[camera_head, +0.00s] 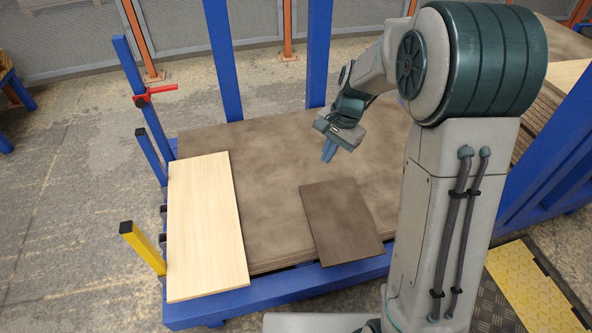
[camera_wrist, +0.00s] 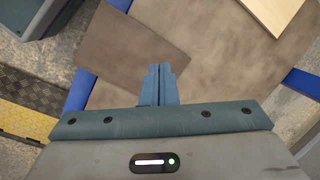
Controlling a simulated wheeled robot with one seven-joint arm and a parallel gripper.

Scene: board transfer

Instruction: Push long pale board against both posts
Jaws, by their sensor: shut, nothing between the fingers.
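The long pale board (camera_head: 205,225) lies along the left side of a brown panel stack (camera_head: 270,170), its near end over the blue frame. It shows at the top right of the wrist view (camera_wrist: 275,10). Along its left side stand a short yellow post (camera_head: 143,248) and a short blue post (camera_head: 151,157); whether the board touches either cannot be told. Two tall blue posts (camera_head: 223,60) (camera_head: 318,55) stand at the back. My gripper (camera_head: 328,155) is shut and empty, pointing down above the stack, right of the pale board. Its closed fingers show in the wrist view (camera_wrist: 160,68).
A smaller dark brown board (camera_head: 340,220) lies on the stack near its front edge; it also shows in the wrist view (camera_wrist: 135,50). A blue post with a red clamp (camera_head: 150,95) stands at the far left. The stack between pale board and gripper is clear.

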